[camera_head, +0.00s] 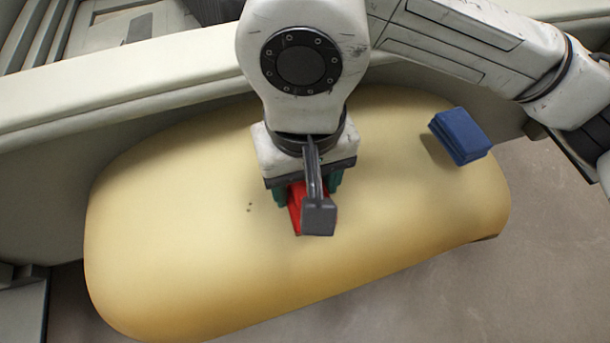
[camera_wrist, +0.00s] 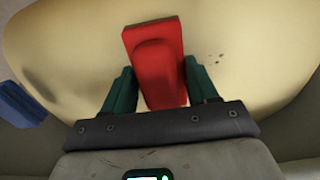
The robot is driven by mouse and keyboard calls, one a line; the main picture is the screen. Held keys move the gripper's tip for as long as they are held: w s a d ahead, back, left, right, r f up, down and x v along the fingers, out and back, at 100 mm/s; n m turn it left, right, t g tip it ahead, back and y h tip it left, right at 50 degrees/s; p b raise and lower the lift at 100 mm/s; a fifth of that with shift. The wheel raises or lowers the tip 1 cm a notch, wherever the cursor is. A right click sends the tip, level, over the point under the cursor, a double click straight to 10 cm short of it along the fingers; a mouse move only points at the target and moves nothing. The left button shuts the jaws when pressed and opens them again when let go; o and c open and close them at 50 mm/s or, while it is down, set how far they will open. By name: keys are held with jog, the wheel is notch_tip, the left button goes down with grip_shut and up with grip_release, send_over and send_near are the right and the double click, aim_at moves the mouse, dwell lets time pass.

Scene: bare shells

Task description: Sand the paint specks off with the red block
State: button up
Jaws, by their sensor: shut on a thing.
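The red block (camera_head: 295,208) is held between the green fingers of my gripper (camera_head: 306,195), over the middle of the yellow rounded shell (camera_head: 180,240). The wrist view shows the red block (camera_wrist: 153,50) between both fingers of my gripper (camera_wrist: 155,88). I cannot tell whether the block touches the shell. Small dark paint specks (camera_head: 249,207) lie on the shell just left of the gripper. They also show in the wrist view as specks (camera_wrist: 220,60) to the right of the block. Part of the block is hidden by my wrist in the head view.
A blue block (camera_head: 461,136) sits on the shell's right part, and its edge shows in the wrist view (camera_wrist: 18,104). A pale ledge (camera_head: 120,85) runs behind the shell. Bare grey floor (camera_head: 540,260) lies at the lower right.

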jog(key=shift+f+b, duration=0.9)
jog(key=shift+b, duration=0.05)
